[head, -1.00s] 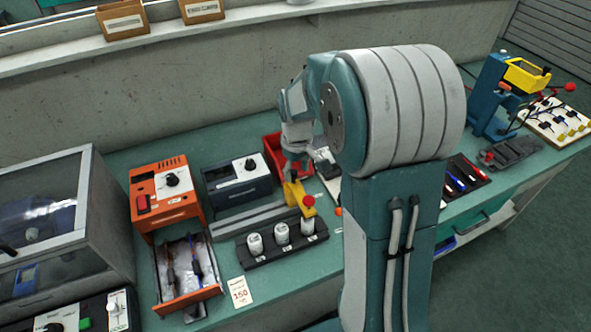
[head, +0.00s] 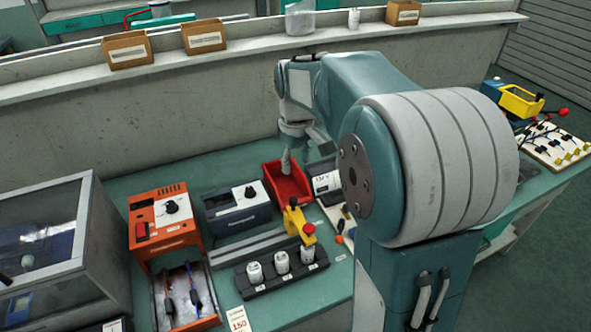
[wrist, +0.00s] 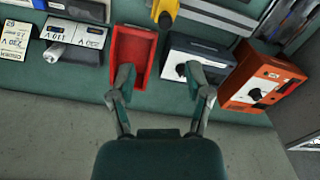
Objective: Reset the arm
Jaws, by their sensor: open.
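My gripper (wrist: 164,80) is open and empty in the wrist view, its two fingers spread apart above the rear of the bench. One finger overlaps the red bin (wrist: 130,48) in that view. In the head view my gripper (head: 286,162) hangs above the red bin (head: 290,188), and my arm rises behind it and back to the right. The large shoulder of my arm hides the right middle of the bench.
An orange unit (head: 160,215) with an open drawer (head: 187,305) and a dark blue-grey unit (head: 237,208) stand left of the bin. White-capped containers (head: 255,272) sit in the black rack. A concrete wall runs behind the bench. Cardboard boxes (head: 204,37) sit on the ledge.

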